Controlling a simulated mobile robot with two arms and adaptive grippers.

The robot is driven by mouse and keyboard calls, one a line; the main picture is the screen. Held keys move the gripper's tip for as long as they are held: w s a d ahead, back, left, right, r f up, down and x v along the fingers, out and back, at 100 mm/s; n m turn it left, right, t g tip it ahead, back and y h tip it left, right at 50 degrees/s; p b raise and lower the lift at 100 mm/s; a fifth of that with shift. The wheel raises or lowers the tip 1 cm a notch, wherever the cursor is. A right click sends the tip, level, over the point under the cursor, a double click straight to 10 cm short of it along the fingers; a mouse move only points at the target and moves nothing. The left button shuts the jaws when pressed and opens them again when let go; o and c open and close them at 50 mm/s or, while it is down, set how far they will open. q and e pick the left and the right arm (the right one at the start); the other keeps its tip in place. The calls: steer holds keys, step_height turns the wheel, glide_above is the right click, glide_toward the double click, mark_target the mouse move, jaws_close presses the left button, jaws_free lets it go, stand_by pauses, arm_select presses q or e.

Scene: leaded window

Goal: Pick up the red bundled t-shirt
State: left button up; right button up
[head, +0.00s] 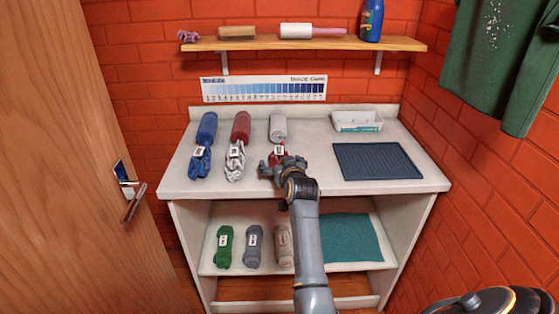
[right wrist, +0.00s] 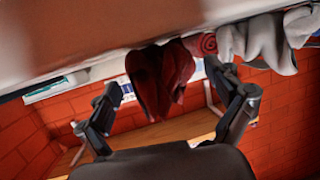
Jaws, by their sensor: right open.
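The red bundled t-shirt (head: 277,151) lies on the white counter top, in front of a light grey roll (head: 278,126). Its near part is hidden behind my right gripper (head: 281,166) in the head view. In the right wrist view the dark red cloth (right wrist: 158,82) shows between the two spread fingers (right wrist: 170,95), with visible gaps on both sides. The right gripper is open and empty, at the near side of the bundle. My left gripper is not in view.
A white-silver bundle (head: 235,161) and a blue bundle (head: 200,162) lie to the left, with a red roll (head: 241,126) and a blue roll (head: 208,127) behind them. An open door (head: 60,160) stands left.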

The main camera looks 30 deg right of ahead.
steer(key=x, duration=0.3)
steer(key=shift+w+d+f, duration=0.1)
steer(key=shift+d+f, duration=0.05)
steer(key=shift+f, duration=0.05)
steer(key=c, duration=1.4)
steer(key=shift+c, duration=0.2)
